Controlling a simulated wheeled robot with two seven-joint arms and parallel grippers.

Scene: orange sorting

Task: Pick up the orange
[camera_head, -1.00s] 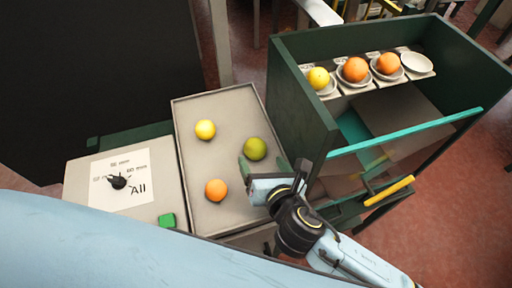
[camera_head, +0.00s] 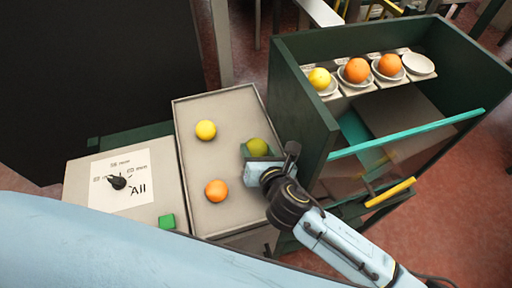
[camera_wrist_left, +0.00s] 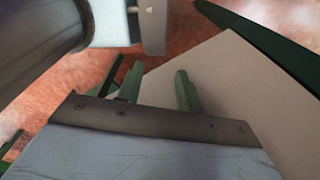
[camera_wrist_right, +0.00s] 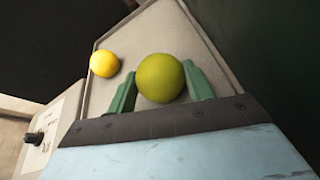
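An orange (camera_head: 216,190) lies in the front part of the grey tray (camera_head: 240,215) in the head view. A yellow-green fruit (camera_head: 257,147) lies in the tray's right part. My right gripper (camera_head: 264,157) is at this green fruit, right of and behind the orange. In the right wrist view, its green fingers stand open on either side of the green fruit (camera_wrist_right: 160,78); I cannot tell whether they touch it. The orange is not in that view.
A yellow fruit (camera_head: 206,130) lies at the tray's left. A dark green cabinet (camera_head: 300,110) stands close at the right, with a yellow fruit (camera_head: 319,79), two oranges (camera_head: 356,70) and an empty dish (camera_head: 418,64) on top. A dial panel (camera_head: 120,182) is at the left.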

